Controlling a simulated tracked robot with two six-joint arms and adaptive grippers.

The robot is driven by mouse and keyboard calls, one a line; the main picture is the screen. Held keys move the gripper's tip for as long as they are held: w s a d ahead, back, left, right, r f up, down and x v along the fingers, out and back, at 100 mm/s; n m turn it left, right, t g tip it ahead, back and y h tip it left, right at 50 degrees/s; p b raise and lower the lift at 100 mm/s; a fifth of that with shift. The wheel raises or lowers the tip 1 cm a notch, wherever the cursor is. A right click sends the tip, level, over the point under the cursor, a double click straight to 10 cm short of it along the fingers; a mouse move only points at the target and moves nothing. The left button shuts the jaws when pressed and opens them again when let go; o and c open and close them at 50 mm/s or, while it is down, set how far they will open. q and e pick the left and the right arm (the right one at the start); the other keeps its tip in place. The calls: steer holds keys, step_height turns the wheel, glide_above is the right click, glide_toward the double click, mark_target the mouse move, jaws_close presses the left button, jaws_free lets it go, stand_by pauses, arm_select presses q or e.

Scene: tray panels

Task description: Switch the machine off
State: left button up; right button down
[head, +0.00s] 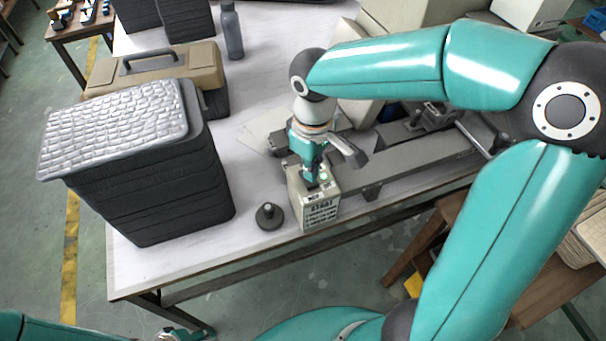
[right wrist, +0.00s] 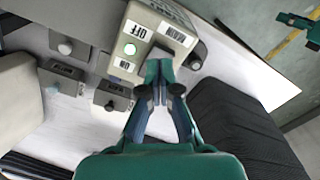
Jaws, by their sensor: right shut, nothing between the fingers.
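A beige control box (head: 318,207) stands at the table's front edge, with a printed label beginning "START" on its front. A grey part, seemingly the switch (right wrist: 157,54), is partly hidden behind my fingertips. My right gripper (head: 312,180) points down at the box top, shut and empty; it also shows in the right wrist view (right wrist: 160,72). Whether it touches the switch I cannot tell. My left gripper (head: 187,333) shows only partly at the bottom edge.
A dark round knob-like piece (head: 269,216) stands left of the box. A dark stack with a pale quilted top (head: 115,128) and a tan toolbox (head: 160,68) are farther left. Small boxes with knobs (right wrist: 62,78) lie beyond the box in the wrist view. A grey rail (head: 410,160) runs right.

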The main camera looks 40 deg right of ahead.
steer(key=shift+f+b, duration=0.95)
steer(key=shift+f, duration=0.15)
stand_by(0.7)
steer(key=shift+r, duration=0.1)
steer(key=shift+r+p, duration=3)
steer(key=shift+r, duration=0.45)
